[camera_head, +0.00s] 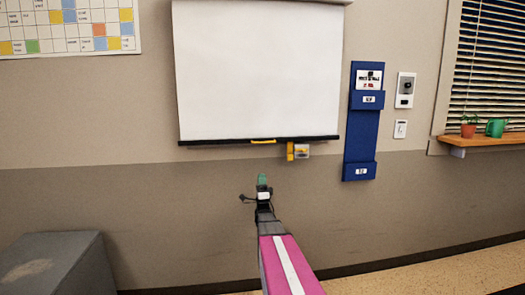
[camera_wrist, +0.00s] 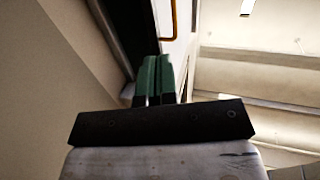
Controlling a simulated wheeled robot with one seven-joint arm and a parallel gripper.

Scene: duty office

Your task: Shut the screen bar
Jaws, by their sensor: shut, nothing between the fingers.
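The screen bar (camera_head: 220,142) is a dark bar along the bottom edge of the white screen (camera_head: 258,70), which hangs unrolled on the wall. A yellow handle (camera_head: 264,141) sits near the middle of the bar. My gripper (camera_head: 262,179) is below the handle in the head view, apart from it in the picture. Its green fingers (camera_wrist: 153,78) are together and hold nothing. In the wrist view, an orange-yellow loop (camera_wrist: 174,30), likely the handle, shows beyond the fingertips, partly cut off by the top edge.
A yellow bracket with a small box (camera_head: 301,151) is just under the bar, right of the handle. A blue wall holder (camera_head: 362,130) hangs further right. A shelf (camera_head: 488,139) holds a plant and a green can. A grey cabinet (camera_head: 60,262) stands at lower left.

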